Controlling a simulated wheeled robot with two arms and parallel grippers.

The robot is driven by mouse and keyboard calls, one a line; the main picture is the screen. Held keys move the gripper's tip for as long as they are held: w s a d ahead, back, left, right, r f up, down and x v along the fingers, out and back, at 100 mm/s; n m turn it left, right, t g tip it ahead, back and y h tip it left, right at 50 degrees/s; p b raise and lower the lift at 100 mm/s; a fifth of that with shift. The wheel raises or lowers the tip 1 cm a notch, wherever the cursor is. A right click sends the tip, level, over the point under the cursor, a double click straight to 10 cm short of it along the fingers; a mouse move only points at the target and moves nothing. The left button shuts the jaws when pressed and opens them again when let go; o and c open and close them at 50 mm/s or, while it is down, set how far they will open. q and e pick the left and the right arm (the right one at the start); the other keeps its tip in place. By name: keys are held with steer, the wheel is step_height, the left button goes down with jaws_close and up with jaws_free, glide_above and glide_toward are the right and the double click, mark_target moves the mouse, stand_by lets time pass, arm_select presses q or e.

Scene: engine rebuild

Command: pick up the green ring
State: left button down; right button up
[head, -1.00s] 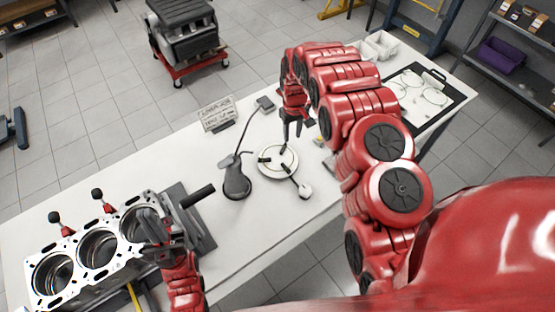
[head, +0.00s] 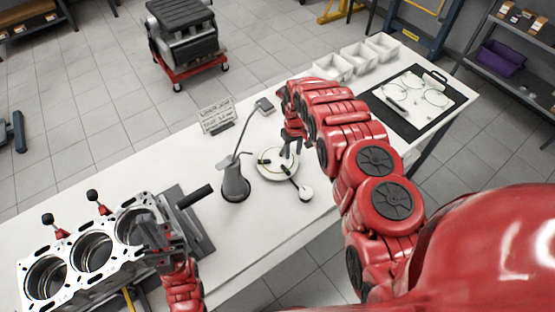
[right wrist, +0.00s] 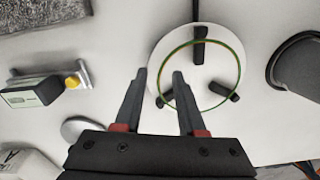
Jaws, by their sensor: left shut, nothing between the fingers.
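The green ring (right wrist: 237,59) is thin and lies around three black pads on a round white plate in the right wrist view. In the head view the plate (head: 268,174) stands mid-table, and the ring is too fine to make out. My right gripper (right wrist: 159,75) is open and empty. In the right wrist view the ring's left edge shows between its fingertips; I cannot tell whether they touch it. In the head view this gripper (head: 291,149) is over the plate's far side. My left gripper (head: 150,232) is shut and empty by the engine block (head: 70,250).
A dark oil can (head: 236,186) stands left of the plate; it shows at right in the right wrist view (right wrist: 298,66). White bins (head: 358,58) and a black mat (head: 447,115) are far right.

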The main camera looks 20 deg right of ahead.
steer(key=shift+f, duration=0.25)
stand_by(0.4)
jaws_close()
